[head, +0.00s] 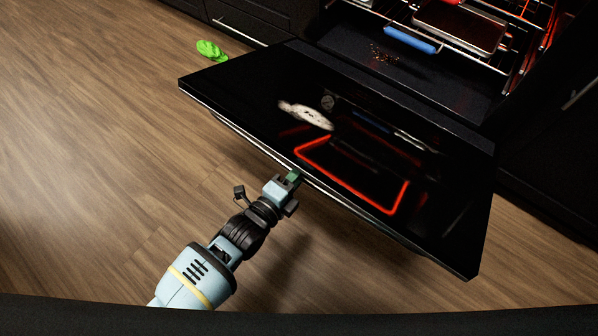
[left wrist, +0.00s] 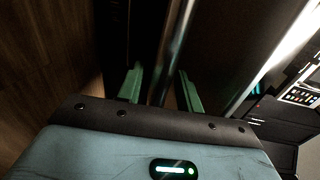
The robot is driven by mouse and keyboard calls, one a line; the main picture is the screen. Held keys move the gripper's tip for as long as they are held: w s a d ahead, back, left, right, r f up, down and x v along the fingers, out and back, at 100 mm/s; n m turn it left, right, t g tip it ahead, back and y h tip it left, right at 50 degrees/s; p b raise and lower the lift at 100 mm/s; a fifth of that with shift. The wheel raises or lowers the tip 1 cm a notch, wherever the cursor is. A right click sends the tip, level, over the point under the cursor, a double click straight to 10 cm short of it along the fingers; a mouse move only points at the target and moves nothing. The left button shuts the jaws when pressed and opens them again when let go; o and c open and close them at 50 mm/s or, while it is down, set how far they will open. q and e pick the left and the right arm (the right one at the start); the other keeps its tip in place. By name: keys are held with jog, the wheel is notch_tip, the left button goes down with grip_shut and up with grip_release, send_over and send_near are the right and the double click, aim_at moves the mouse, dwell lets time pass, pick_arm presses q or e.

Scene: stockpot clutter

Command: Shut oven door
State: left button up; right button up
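The oven door (head: 450,215) is swung down and open, its dark glossy inner face up. Its metal handle runs under the near edge and shows as a bar (left wrist: 176,50) in the left wrist view. My left gripper (head: 294,177) is at the middle of the door's near edge. In the left wrist view, its two green fingers (left wrist: 159,90) are apart, with the handle bar between them and gaps beside it. Whether a finger touches the bar is unclear. The door hides part of the fingertips in the head view. My right gripper is in neither view.
The oven cavity holds a rack with a metal tray (head: 455,28) and a blue item (head: 410,40) at its front. Brown crumbs (head: 383,54) lie near the hinge side. A green crumpled cloth (head: 211,50) lies on the wooden floor. Floor left of the door is otherwise clear.

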pick_arm(q)
grip_shut()
jog(key=shift+r, duration=0.15)
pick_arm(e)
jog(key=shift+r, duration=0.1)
